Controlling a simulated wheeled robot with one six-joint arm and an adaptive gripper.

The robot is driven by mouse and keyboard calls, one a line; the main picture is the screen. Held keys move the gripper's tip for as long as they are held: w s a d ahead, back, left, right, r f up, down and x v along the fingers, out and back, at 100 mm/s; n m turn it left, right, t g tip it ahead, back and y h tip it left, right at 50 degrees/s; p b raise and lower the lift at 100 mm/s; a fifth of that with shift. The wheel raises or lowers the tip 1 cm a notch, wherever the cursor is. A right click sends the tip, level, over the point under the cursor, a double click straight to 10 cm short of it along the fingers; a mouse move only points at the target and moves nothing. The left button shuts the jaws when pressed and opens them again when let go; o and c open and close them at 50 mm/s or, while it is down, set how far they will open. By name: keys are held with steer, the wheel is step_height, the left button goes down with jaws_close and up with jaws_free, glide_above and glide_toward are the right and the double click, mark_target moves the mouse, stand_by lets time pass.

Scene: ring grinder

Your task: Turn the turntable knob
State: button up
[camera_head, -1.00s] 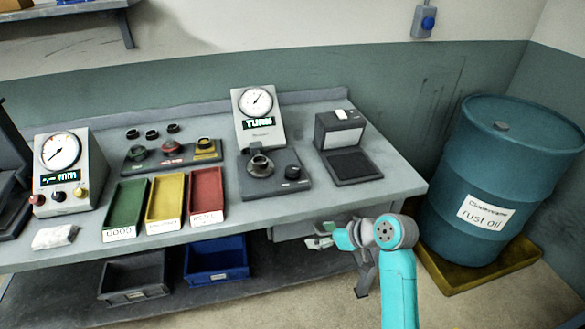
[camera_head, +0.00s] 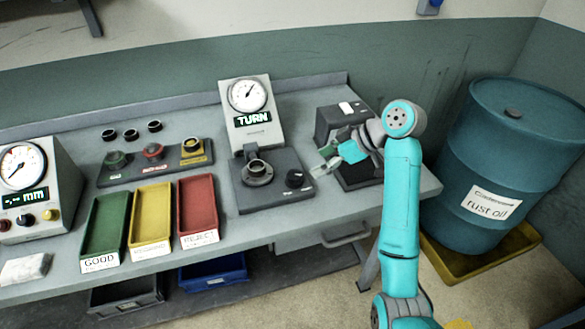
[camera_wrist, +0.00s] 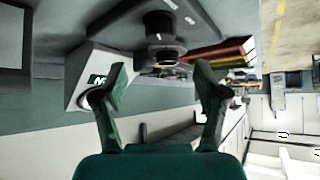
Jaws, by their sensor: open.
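The turntable knob (camera_head: 295,178) is a small black knob at the right of the dark turntable base (camera_head: 262,195). A dark ring (camera_head: 257,170) sits on the turntable to its left. Behind stands the dial gauge (camera_head: 247,95), its display reading TURN. My gripper (camera_head: 322,165) is open and empty, just right of the knob and apart from it. In the wrist view, which looks upside down, my gripper (camera_wrist: 160,82) has its fingers spread. The dark knob (camera_wrist: 160,22) appears near the top edge there, with the turntable behind it.
A dark box device (camera_head: 338,122) stands right of the turntable, close behind my arm. Green (camera_head: 92,245), yellow (camera_head: 140,240) and red (camera_head: 185,230) trays lie at the left. A blue drum (camera_head: 520,150) stands right of the bench.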

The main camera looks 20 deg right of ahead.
mark_target(295, 174)
steer(key=x, duration=1)
steer(key=shift+a+f, duration=0.1)
steer(key=c, duration=1.1)
